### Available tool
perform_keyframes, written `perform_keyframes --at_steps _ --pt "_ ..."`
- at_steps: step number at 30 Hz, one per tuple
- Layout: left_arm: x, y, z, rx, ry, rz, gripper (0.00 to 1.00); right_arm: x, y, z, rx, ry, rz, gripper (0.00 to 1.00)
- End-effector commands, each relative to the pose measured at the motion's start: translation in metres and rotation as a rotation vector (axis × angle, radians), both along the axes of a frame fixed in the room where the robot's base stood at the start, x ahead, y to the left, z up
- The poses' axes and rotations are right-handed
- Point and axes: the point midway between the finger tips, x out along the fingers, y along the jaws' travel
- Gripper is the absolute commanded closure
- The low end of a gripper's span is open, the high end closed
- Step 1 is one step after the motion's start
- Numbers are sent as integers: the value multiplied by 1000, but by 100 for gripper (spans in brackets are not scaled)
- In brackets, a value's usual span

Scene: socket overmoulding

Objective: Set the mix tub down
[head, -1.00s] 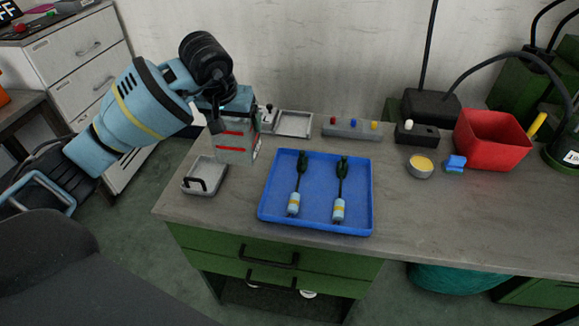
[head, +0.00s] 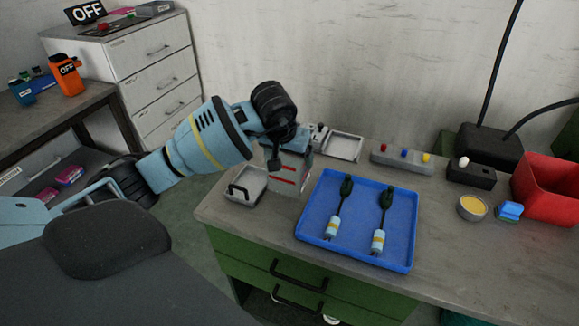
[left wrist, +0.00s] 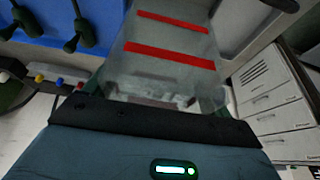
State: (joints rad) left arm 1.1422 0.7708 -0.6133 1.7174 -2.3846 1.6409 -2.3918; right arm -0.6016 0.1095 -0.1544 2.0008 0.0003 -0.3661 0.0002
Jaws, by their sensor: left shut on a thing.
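The mix tub (head: 289,174) is a translucent box with two red stripes. My left gripper (head: 285,143) is shut on it, and the hand covers part of its top. The tub is over the bench between a small grey tray and a blue tray; I cannot tell whether its base touches the bench. In the left wrist view the tub (left wrist: 170,70) fills the middle, between the fingers of the left gripper (left wrist: 155,97). My right gripper is not in view.
The grey tray (head: 256,181) with a black handle is left of the tub. The blue tray (head: 360,257) holds two cable plugs. Behind are a pale flat tray (head: 346,147) and a button strip (head: 401,159). A yellow-filled cup (head: 472,207) and red bin (head: 550,190) stand right.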

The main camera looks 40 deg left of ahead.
Motion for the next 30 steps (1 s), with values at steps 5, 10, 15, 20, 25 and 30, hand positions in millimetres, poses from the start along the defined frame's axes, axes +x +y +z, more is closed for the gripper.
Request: perform_keyframes --at_steps 5,10,15,20,25,30 --pt "-1 0 -19 -2 5 2 40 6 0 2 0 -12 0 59" --pt "-1 0 -37 -1 3 0 40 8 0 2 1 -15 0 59" --pt "0 0 -37 0 0 0 40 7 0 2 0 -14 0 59" --pt "0 0 -40 1 1 0 40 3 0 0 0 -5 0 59" --pt "0 0 -40 0 1 0 0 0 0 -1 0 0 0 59" --pt "0 0 -40 0 1 0 0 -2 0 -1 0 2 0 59"
